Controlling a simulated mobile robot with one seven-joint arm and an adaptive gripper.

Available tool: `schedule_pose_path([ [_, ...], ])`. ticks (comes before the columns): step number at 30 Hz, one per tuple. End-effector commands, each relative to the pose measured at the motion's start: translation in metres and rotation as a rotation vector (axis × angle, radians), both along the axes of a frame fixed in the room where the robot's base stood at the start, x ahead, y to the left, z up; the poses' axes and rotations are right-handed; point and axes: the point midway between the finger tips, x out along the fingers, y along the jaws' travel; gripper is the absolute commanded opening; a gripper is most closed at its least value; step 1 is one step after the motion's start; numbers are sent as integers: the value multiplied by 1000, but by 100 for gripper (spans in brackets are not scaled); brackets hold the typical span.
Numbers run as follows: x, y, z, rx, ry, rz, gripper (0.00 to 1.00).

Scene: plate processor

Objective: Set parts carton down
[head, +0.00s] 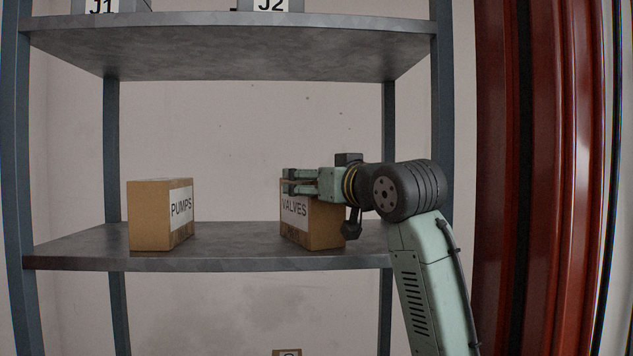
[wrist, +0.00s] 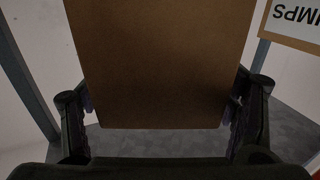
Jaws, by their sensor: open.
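A brown carton labelled VALVES (head: 313,231) stands upright on the middle shelf (head: 230,258), right of its centre. My gripper (head: 286,181) is at the top of this carton in the head view, and my arm covers part of its right side. In the wrist view, the carton's brown face (wrist: 160,70) fills the space between the two open fingers (wrist: 162,115). The fingers are spread on either side of it; narrow gaps show near the tips. A second carton labelled PUMPS (head: 160,214) stands on the same shelf to the left.
The PUMPS carton's label (wrist: 293,18) shows at the upper right of the wrist view. Bare shelf lies between the two cartons. An upper shelf (head: 230,48) hangs above my gripper. A grey post (head: 442,120) and red panels (head: 505,200) stand at the right.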

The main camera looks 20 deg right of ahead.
Motion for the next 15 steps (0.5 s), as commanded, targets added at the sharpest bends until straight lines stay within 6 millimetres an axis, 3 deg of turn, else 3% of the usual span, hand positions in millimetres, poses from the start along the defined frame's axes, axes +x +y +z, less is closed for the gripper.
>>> schedule_pose_path([
  [8,-1,0,5,-1,0,-1,80],
  [15,-42,-4,-1,-2,-3,-1,80],
])
